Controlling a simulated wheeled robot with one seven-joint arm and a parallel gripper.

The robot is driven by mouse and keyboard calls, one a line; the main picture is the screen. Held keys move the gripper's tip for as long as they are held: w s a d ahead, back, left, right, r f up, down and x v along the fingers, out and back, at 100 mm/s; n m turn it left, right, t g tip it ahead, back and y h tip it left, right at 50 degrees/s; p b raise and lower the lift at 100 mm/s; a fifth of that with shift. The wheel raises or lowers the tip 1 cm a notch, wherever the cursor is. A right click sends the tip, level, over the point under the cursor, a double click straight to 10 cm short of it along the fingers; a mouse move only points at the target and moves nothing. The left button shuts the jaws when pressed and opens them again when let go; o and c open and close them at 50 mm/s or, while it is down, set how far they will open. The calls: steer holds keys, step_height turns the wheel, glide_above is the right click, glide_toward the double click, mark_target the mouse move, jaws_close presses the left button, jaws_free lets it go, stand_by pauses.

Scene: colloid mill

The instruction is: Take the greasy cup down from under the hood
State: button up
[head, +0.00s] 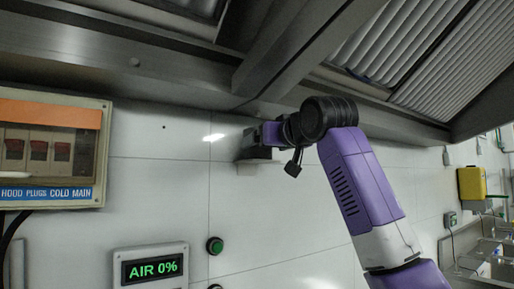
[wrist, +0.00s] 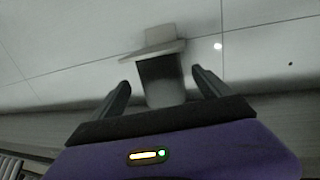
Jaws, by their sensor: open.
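The greasy cup (wrist: 161,80) is a small grey cup with a dark band. In the wrist view it sits at a pale flanged piece (wrist: 158,43) by the white wall. My gripper (wrist: 161,86) is open, with one finger on each side of the cup and visible gaps between. Neither finger appears to touch it. In the head view my gripper (head: 257,146) is up by the wall just below the hood edge. The cup is mostly hidden there by the gripper, and I cannot tell its outline.
The steel hood (head: 140,60) with ribbed filters (head: 400,45) hangs close above my arm. A switch box (head: 50,150) and an "AIR 0%" display (head: 151,266) are on the wall at left. A green button (head: 215,245) is below. A yellow box (head: 472,183) is at far right.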

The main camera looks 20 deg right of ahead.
mark_target(258, 148)
steer(key=shift+w+a+f+p, duration=0.15)
steer(key=shift+w+p, duration=0.45)
steer(key=shift+w, duration=0.8)
steer(key=shift+w+a+f+p, duration=0.1)
steer(key=shift+w+a+p, duration=0.3)
steer(key=shift+w, duration=0.95)
steer(key=shift+d+r, duration=0.1)
steer(key=shift+d, duration=0.05)
steer(key=c, duration=1.5)
